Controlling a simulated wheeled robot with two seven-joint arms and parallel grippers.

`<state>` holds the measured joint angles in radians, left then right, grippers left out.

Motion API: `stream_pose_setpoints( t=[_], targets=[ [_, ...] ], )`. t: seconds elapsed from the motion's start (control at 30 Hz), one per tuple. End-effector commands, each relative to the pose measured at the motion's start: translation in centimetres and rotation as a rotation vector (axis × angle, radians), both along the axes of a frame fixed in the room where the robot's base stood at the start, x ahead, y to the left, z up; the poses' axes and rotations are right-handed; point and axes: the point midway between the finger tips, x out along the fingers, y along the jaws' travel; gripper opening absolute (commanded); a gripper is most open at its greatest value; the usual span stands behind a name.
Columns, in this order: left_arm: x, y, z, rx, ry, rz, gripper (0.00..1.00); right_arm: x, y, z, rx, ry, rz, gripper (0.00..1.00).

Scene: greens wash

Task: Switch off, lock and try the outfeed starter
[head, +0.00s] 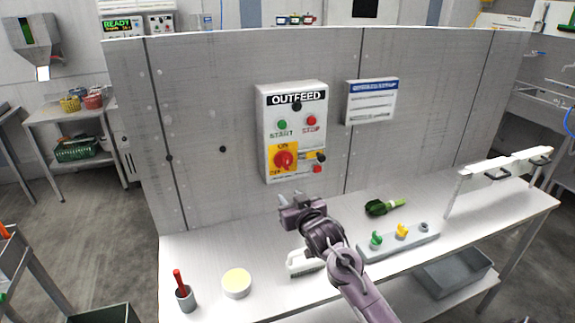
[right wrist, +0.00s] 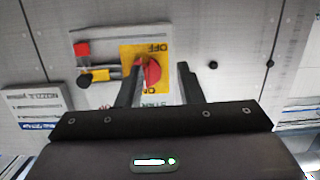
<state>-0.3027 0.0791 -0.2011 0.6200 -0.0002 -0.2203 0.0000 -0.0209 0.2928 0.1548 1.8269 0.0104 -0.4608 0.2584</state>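The OUTFEED starter box (head: 293,118) is fixed to the grey panel. It has a green START button (head: 282,125), a red STOP button (head: 311,121) and a red rotary switch (head: 284,160) on a yellow ON/OFF plate. I cannot tell surely which mark the switch points at. A black knob with a yellow part (right wrist: 97,76) sits beside the plate. My right gripper (head: 293,198) is open and empty, in front of and below the box; in the right wrist view its fingers (right wrist: 158,82) appear on either side of the switch, apart from it. My left gripper is out of view.
A grey holder (head: 392,249) on the bench carries small green, yellow and grey pieces. A printed notice (head: 371,102) hangs right of the box.

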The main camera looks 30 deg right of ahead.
Motion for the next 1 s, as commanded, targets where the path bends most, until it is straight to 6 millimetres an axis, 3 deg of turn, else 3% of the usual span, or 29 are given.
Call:
stream_pose_setpoints(
  t=[0.03,0.1,0.2,0.7,1.0],
  targets=[
    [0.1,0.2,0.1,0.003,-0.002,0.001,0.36,0.9,-1.3,1.9,-0.003,-0.061,-0.010,0.33],
    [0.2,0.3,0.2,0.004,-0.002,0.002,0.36,1.6,-2.5,3.7,-0.003,-0.127,-0.019,0.33],
    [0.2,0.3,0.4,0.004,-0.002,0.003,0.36,2.3,-3.3,4.9,-0.003,-0.171,-0.022,0.33],
    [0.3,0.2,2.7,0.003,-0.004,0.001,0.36,8.5,-4.9,5.0,-0.003,-0.173,-0.023,0.33],
    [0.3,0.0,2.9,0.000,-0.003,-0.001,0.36,9.6,-5.1,4.8,-0.004,-0.174,-0.022,0.33]
  ],
)
